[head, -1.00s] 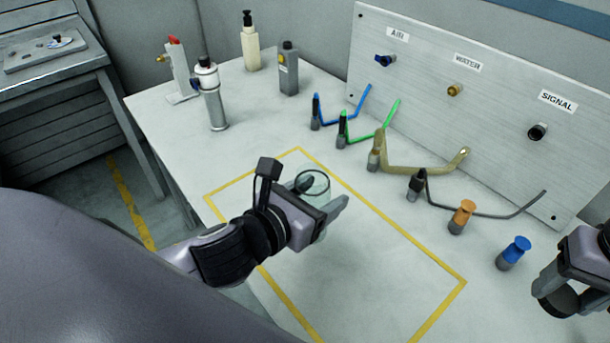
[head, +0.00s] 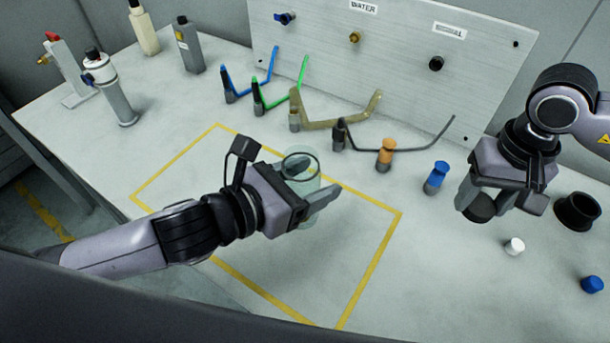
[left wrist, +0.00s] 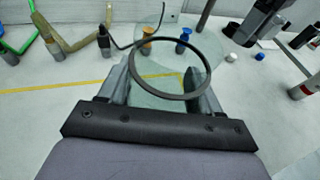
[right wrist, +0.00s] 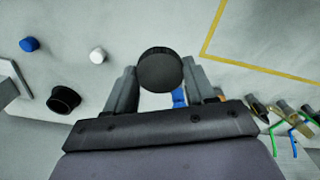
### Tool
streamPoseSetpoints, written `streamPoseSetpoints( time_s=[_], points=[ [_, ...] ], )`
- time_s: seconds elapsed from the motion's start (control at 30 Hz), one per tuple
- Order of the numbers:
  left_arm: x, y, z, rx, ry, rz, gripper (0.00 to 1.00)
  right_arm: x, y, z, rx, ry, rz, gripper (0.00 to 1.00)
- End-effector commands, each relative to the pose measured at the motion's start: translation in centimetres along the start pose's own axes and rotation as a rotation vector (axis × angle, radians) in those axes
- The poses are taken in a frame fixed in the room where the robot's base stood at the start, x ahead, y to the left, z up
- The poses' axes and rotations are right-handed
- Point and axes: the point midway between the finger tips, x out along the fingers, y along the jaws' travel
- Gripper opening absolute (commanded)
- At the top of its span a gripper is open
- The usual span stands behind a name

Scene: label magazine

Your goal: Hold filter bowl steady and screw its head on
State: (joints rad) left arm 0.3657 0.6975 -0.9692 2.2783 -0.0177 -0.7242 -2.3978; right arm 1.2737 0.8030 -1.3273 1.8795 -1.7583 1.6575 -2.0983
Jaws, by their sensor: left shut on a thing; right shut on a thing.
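The filter bowl (head: 301,171) is a clear greenish cup with a dark ring at its open top. My left gripper (head: 318,200) is shut on it inside the yellow rectangle; the dark ring (left wrist: 207,62) faces up in the left wrist view. The filter head (head: 480,207) is a round dark cap. My right gripper (head: 492,198) is shut on it and holds it above the table, to the right of the bowl and apart from it. The cap's round dark face (right wrist: 159,72) shows between the fingers in the right wrist view.
A panel (head: 400,70) with ports stands at the back. Several hoses on stubs, an orange cap (head: 385,155) and a blue cap (head: 436,178) stand before it. A black cup (head: 577,211), a white cap (head: 514,246) and a blue knob (head: 592,284) sit at right. Bottles and a regulator (head: 110,90) stand at left.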

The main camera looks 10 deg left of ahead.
Motion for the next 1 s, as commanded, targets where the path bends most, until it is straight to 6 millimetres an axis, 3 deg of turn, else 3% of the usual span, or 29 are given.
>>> streamPoseSetpoints(
  time_s=[0.23,0.37,0.7,1.0],
  points=[
    [0.0,0.0,0.0,0.0,-0.001,0.001,0.09,-0.4,-0.7,-0.3,-0.016,0.001,-0.001,0.27],
    [0.0,0.0,0.1,0.0,-0.001,0.001,0.09,-1.6,-2.9,-1.1,-0.064,0.003,-0.002,0.27],
    [0.0,0.0,0.1,0.0,-0.002,0.001,0.09,-7.4,-12.6,-2.4,-0.289,0.005,0.0,0.27],
    [0.0,0.0,0.1,0.0,-0.002,0.001,0.09,-12.9,-21.6,-0.3,-0.518,0.003,0.001,0.27]
  ],
)
